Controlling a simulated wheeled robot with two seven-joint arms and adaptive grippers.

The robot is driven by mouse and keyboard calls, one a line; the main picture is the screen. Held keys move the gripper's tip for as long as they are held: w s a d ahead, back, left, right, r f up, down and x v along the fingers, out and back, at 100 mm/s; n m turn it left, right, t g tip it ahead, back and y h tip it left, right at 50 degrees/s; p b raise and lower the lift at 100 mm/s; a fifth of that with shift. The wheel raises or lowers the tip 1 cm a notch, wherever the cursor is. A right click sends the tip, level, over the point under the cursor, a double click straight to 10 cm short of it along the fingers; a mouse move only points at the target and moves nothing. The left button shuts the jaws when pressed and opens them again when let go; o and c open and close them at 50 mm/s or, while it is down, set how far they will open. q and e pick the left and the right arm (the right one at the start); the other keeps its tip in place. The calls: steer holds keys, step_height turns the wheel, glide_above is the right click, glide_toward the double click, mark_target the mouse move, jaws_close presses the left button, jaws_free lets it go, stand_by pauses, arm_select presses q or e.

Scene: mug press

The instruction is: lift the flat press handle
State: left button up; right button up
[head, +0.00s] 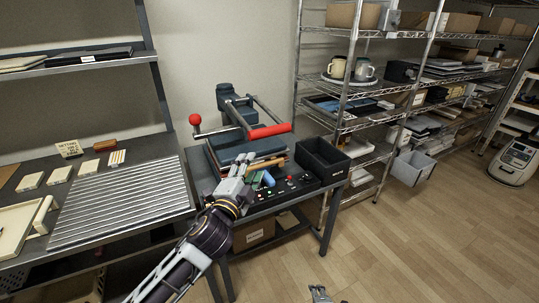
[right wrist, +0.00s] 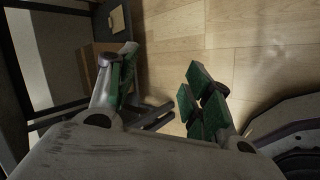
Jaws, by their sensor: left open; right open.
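The flat press (head: 229,110) stands on a small dark table against the wall. Its handle (head: 270,131) is a red grip at the front of a metal frame. A lever with a red ball knob (head: 195,119) sticks out at its left. My left gripper (head: 243,164) is open in front of the press, below the red grip in the picture and apart from it. My right gripper (head: 321,293) shows at the bottom edge of the head view, low over the floor. In the right wrist view its green-padded fingers (right wrist: 163,88) are spread and empty.
A black bin (head: 322,160) and a panel of colored buttons (head: 283,190) sit at the table's right. A ribbed metal bench (head: 122,203) stands at left. A wire shelf (head: 358,121) with mugs stands behind right. The wooden floor (head: 420,240) at right is clear.

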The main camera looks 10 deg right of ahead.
mark_target(269, 131)
arm_select(q)
steer(key=r+m, duration=0.1)
steer(key=m, duration=0.1)
steer(key=r+m+h, duration=0.1)
steer(key=m, duration=0.1)
steer(key=s+d+r+m+t, duration=0.1)
steer(key=m, duration=0.2)
steer(key=shift+h, duration=0.4)
arm_select(e)
steer(key=s+a+f+m+g+y, duration=0.1)
steer(key=s+f+m+g, duration=0.2)
steer(key=s+m, duration=0.3)
steer(key=s+a+f+m+g+y, duration=0.1)
steer(key=s+a+f+m+g, duration=0.1)
steer(key=s+m, duration=0.3)
steer(key=f+m+g, duration=0.1)
steer(key=m, duration=0.1)
steer(key=shift+s+a+f+m+g, duration=0.3)
steer(key=shift+s+f+m+g, duration=0.05)
steer(key=shift+s+m+g, duration=0.05)
arm_select(q)
steer(key=shift+w, duration=0.2)
